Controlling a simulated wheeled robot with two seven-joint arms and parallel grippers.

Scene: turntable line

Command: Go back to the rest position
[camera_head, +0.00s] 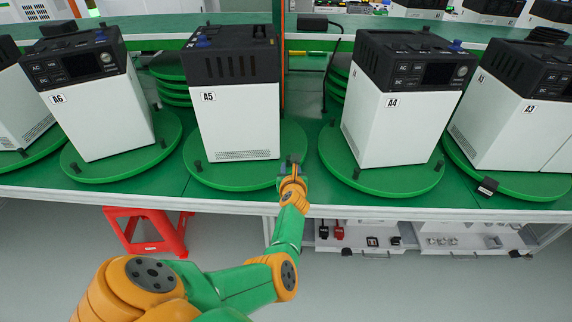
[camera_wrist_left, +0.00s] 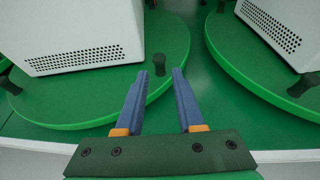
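My left gripper (camera_head: 291,163) is over the front edge of the green workbench, at the right rim of the turntable (camera_head: 205,174) under the white box A5 (camera_head: 237,122). In the left wrist view its two blue fingers (camera_wrist_left: 166,95) are apart with nothing between them. A dark peg (camera_wrist_left: 159,64) on the turntable stands just beyond the fingertips; I cannot tell whether they touch it. My right gripper is not in view.
Box A6 (camera_head: 101,113) stands on a turntable to the left, boxes A4 (camera_head: 390,119) and A3 (camera_head: 506,122) to the right. A red stool (camera_head: 150,232) is below the bench at left. A shelf (camera_head: 452,241) with small parts is below at right.

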